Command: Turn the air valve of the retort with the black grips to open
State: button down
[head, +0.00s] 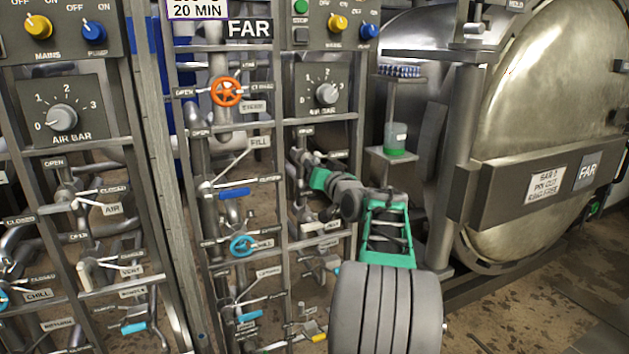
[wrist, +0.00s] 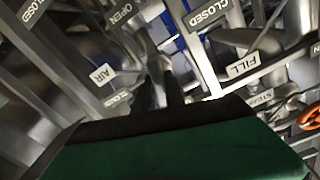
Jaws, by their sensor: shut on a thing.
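My gripper (head: 308,168) reaches into the pipe frame to the right of the FAR sign, at an air valve. In the wrist view its dark fingers (wrist: 162,92) are shut on the air valve's handle, which is mostly hidden between them. An AIR tag (wrist: 102,75) hangs just left of the fingers. An OPEN plate (wrist: 122,14) and a CLOSED plate (wrist: 207,12) stand above them in the wrist view. The handle's exact angle and its grip colour cannot be told.
A FILL tag (wrist: 242,64) and an orange handwheel (wrist: 312,117) are to the right in the wrist view. The large round FAR door (head: 550,130) stands right of my arm. Pipes and frame bars crowd the gripper. A shelf holds a green-based jar (head: 396,138).

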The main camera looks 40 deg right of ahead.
jog(key=shift+f+n+b, duration=0.15)
jog(key=shift+n+b, duration=1.6)
jog(key=shift+n, duration=0.15)
jog(key=c, duration=1.4)
grip_release()
jog(key=v, duration=0.7)
jog(key=shift+s+p, duration=0.35)
jog(key=shift+s, duration=0.05)
jog(key=shift+a, duration=0.15)
